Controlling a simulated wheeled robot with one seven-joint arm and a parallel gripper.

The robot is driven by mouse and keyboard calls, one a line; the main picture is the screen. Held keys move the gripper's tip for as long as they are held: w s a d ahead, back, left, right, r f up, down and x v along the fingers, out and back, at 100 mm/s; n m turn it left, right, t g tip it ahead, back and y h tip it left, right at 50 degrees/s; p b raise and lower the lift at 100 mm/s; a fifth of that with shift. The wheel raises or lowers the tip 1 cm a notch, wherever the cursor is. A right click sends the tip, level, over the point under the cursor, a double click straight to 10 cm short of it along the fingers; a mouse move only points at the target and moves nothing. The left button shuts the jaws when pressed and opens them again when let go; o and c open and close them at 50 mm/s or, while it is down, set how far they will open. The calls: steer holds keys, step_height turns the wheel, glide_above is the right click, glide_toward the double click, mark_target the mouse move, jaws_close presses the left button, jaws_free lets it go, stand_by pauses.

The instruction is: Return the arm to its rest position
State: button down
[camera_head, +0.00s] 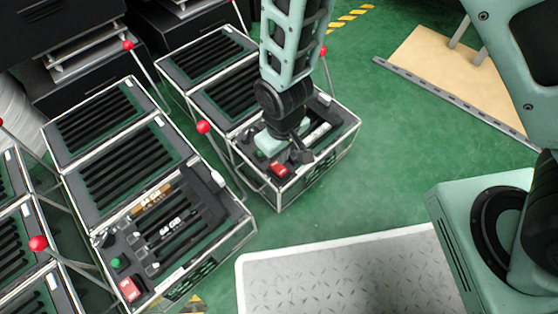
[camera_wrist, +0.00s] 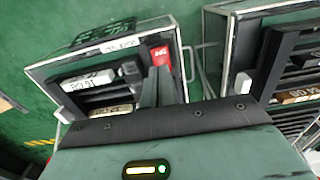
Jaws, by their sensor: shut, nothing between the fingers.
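My arm (camera_head: 294,50) reaches down from the top of the head view, over the right-hand lever fixture (camera_head: 279,207). My gripper (camera_head: 302,152) is at the front end of this fixture, close to its red switch (camera_head: 280,169). In the wrist view my gripper (camera_wrist: 158,72) shows as two dark fingers, shut together with nothing between them. I cannot tell whether the fingertips touch the panel.
A second lever fixture (camera_head: 243,233) stands to the left, with red-knobbed levers (camera_head: 203,127) rising around the fixtures. A grey tread-plate platform (camera_head: 300,280) lies in front. A tan board (camera_head: 445,75) lies at upper right. Green floor between them is clear.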

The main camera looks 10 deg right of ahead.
steer(key=shift+r+p, duration=0.65)
steer(key=shift+r, duration=0.25)
steer(key=s+d+r+y+p, duration=0.1)
steer(key=s+r+p, duration=0.1)
steer(key=r, duration=0.7)
steer(key=s+r+p, duration=0.2)
steer(key=r+p, duration=0.1)
steer(key=r, duration=0.7)
steer(key=s+d+r+p, duration=0.2)
steer(key=s+d+r, duration=0.2)
steer(key=r, duration=0.3)
steer(key=s+d+r+p, duration=0.2)
steer(key=s+d+r, duration=0.1)
steer(key=r, duration=0.5)
step_height(320, 180, up, 37)
steer(key=p, duration=3.7)
steer(key=shift+n+p, duration=0.35)
steer(key=shift+n, duration=0.05)
steer(key=shift+s, duration=0.1)
